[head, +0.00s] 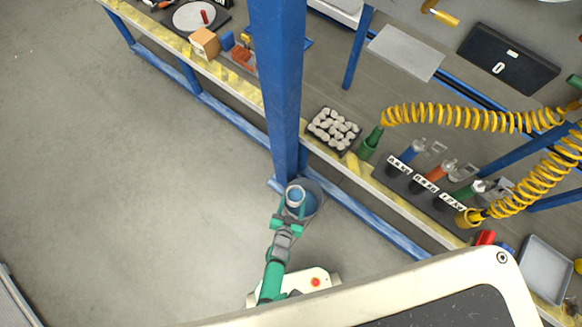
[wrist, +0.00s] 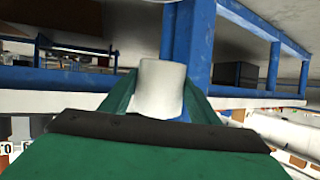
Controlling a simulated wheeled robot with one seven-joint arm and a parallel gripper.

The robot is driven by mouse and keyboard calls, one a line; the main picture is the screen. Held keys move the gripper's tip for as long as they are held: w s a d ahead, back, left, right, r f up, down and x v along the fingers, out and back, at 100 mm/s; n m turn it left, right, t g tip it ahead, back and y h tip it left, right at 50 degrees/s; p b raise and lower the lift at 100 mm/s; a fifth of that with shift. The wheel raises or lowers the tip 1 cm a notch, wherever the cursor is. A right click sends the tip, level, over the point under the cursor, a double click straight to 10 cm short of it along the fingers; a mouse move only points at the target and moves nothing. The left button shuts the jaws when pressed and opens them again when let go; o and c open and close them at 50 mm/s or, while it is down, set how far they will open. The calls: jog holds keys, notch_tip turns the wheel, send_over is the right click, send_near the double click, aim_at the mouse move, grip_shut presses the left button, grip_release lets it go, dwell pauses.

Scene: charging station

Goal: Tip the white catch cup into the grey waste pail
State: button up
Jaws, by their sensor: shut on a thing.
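My gripper (head: 290,219) is shut on the white catch cup (head: 296,194), beside the foot of the blue post. The cup's round mouth shows from above, with a dark bluish inside; I cannot make out its contents. In the wrist view the plain white side of the cup (wrist: 158,90) stands between my green fingers. The grey waste pail (head: 314,196) is beneath and just right of the cup, partly hidden by the cup and my gripper. The cup overlaps the pail's left part in the head view; its height above the pail is unclear.
The blue post (head: 276,90) rises close behind the cup and pail. A blue lower rail (head: 355,217) runs right from there. The bench edge (head: 325,155) carries a black tray of white pieces (head: 333,129) and coiled yellow hoses (head: 470,119). Open floor (head: 130,180) lies left.

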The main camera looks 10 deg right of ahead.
aim_at(301, 193)
jog(key=shift+g+y, duration=0.4)
jog(key=shift+w+d+f, duration=0.2)
jog(key=shift+w+d, duration=0.35)
jog(key=shift+d, duration=0.1)
jog(key=shift+w+d+f, duration=0.25)
jog(key=shift+w+d, duration=0.3)
jog(key=shift+d, duration=0.15)
jog(key=shift+w+d+f, duration=0.2)
jog(key=shift+w+d, duration=0.35)
jog(key=shift+d, duration=0.1)
jog(key=shift+w+d+f, duration=0.85)
jog(key=shift+d+f, duration=0.15)
jog(key=shift+d, duration=0.15)
